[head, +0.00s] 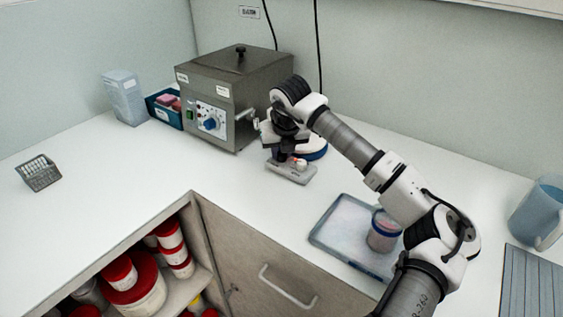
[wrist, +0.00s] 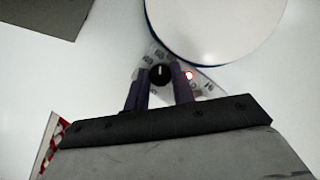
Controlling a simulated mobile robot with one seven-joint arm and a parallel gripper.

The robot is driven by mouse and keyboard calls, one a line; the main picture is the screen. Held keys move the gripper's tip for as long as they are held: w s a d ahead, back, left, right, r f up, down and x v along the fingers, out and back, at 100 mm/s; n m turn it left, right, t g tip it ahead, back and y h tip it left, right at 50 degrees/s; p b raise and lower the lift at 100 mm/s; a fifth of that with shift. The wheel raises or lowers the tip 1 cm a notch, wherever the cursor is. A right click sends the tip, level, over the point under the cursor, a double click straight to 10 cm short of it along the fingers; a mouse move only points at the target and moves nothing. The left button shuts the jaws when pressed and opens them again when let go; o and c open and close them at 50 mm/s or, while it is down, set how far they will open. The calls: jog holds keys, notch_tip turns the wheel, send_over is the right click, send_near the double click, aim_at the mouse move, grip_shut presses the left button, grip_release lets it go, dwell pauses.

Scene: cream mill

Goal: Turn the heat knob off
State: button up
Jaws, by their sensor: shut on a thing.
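The heat knob (wrist: 160,74) is black and round with a white pointer mark, on a pale marked panel (wrist: 207,87) of the hotplate. The pointer looks turned roughly toward the top of the wrist view. A red lamp (wrist: 189,76) glows to its right. My gripper (wrist: 163,83) points down at the panel, its two dark fingers closed on either side of the knob. In the head view my gripper (head: 282,156) is over the hotplate's grey front (head: 291,173). The hotplate's round white top (head: 315,151) is partly hidden by my arm.
A steel box with a blue dial (head: 211,124) stands just left of my gripper. A tray (head: 335,222) with a lidded jar (head: 383,232) lies at the front right, below my arm. A wire rack (head: 39,173) sits far left. The counter between is clear.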

jog(key=n+b, duration=0.1)
jog(key=n+y+b, duration=0.1)
jog(key=n, duration=0.1)
jog(key=shift+w+d+n+g, duration=0.1)
jog(key=shift+d+n+g, duration=0.05)
jog(key=shift+n+g, duration=0.15)
jog(key=n+y, duration=0.1)
jog(key=n, duration=0.1)
jog(key=n+g, duration=0.1)
jog(key=n, duration=0.1)
jog(key=shift+w+r+n+y+b, duration=0.1)
jog(key=shift+n+y+b, duration=0.2)
jog(key=shift+y+b, duration=0.1)
jog(key=n+g+p, duration=0.1)
jog(key=n, duration=0.1)
jog(key=n+g+y, duration=0.1)
jog(key=n, duration=0.2)
jog(key=shift+w+d+p, duration=0.1)
jog(key=shift+p, duration=0.25)
jog(key=shift+w+n+g+p, duration=0.1)
jog(key=shift+n+g+p, duration=0.65)
jog(key=shift+n, duration=1.25)
jog(key=o, duration=1)
jog(key=b+v, duration=0.1)
jog(key=v, duration=1.2)
jog(key=shift+w+r, duration=0.15)
jog(key=shift+r, duration=0.2)
